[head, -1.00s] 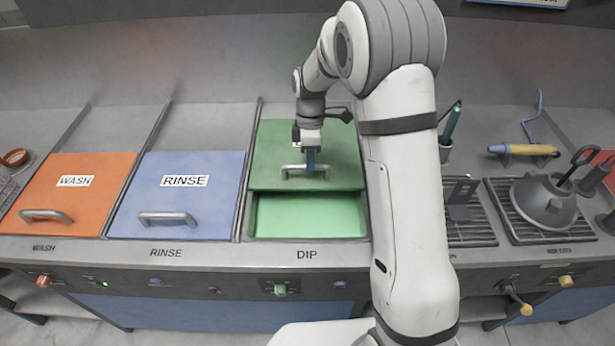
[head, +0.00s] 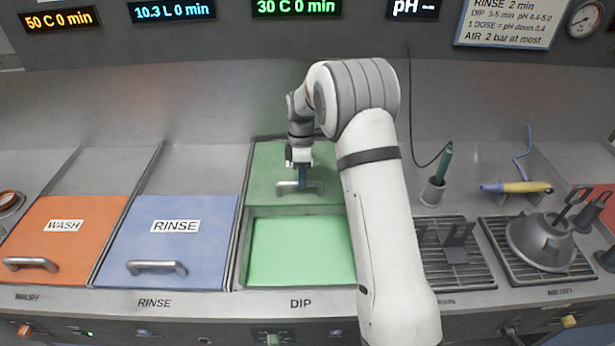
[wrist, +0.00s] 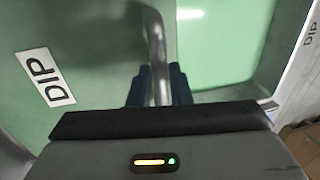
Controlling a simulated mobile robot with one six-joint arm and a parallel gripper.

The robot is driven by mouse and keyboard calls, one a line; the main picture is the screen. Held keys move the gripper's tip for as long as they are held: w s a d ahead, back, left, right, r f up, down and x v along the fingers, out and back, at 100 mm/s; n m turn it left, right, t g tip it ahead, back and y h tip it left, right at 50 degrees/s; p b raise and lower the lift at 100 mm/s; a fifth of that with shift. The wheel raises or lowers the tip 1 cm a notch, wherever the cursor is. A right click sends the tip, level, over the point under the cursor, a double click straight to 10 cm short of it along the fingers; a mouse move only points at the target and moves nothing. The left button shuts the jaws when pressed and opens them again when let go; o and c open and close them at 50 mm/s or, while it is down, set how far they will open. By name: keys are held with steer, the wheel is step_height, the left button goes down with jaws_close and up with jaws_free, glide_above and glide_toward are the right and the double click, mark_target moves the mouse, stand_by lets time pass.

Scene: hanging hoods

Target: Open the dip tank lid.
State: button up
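The green dip tank lid (head: 265,160) is slid back from the front, and the dip tank (head: 300,252) shows bright green liquid in its front part. The lid's grey bar handle (head: 284,187) runs along its front edge. My gripper (head: 303,183) is at this handle. In the wrist view the handle (wrist: 154,45) passes between the two blue fingers (wrist: 160,88), which look closed on it. The lid with its DIP label (wrist: 45,77) fills the left of that view, and the liquid (wrist: 215,40) lies to the right.
The orange WASH lid (head: 60,235) and blue RINSE lid (head: 178,235) are shut to the left. To the right are a cup with a green pen-like tool (head: 433,190), a yellow-handled tool (head: 520,187) and a grey hood-shaped piece (head: 540,240) on a rack.

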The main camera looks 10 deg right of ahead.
steer(key=o, duration=0.4)
steer(key=shift+r, duration=0.15)
steer(key=r, duration=0.3)
steer(key=w+r+b, duration=0.1)
steer(key=r, duration=0.3)
steer(key=shift+w+r, duration=0.2)
